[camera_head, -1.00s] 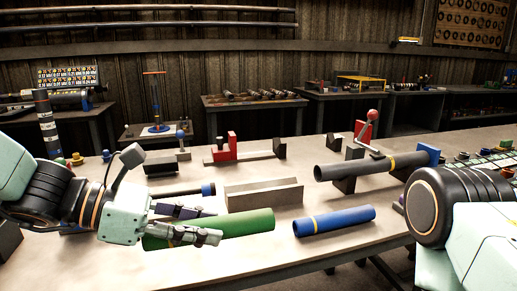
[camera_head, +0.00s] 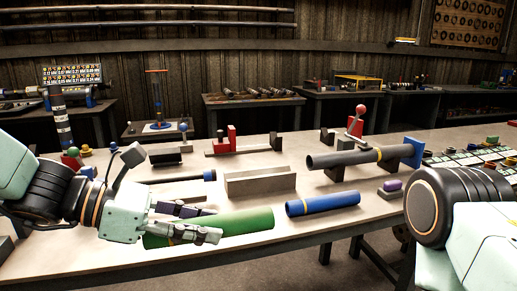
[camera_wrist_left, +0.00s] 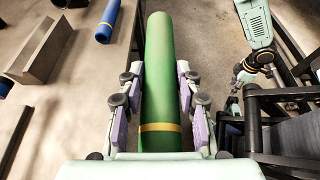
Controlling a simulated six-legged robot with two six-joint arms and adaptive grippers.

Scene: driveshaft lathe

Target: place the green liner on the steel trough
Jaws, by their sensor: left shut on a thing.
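The green liner (camera_head: 235,224) is a long green tube with a yellow band. My left gripper (camera_head: 198,222) is shut around it near its banded end. In the left wrist view the liner (camera_wrist_left: 159,70) lies between the two fingers (camera_wrist_left: 155,105) and points away from the wrist, beside the table's edge with floor beyond. The steel trough (camera_head: 261,186) is a grey open channel on the table, behind the liner and apart from it. It also shows at upper left in the wrist view (camera_wrist_left: 40,52). The right gripper (camera_wrist_left: 240,76) is small and unclear there.
A blue tube (camera_head: 322,204) with a yellow band lies right of the liner. A dark tube (camera_head: 345,158) rests on supports behind it. A dark rod (camera_head: 180,178) lies left of the trough. A red fixture (camera_head: 231,141) stands farther back.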

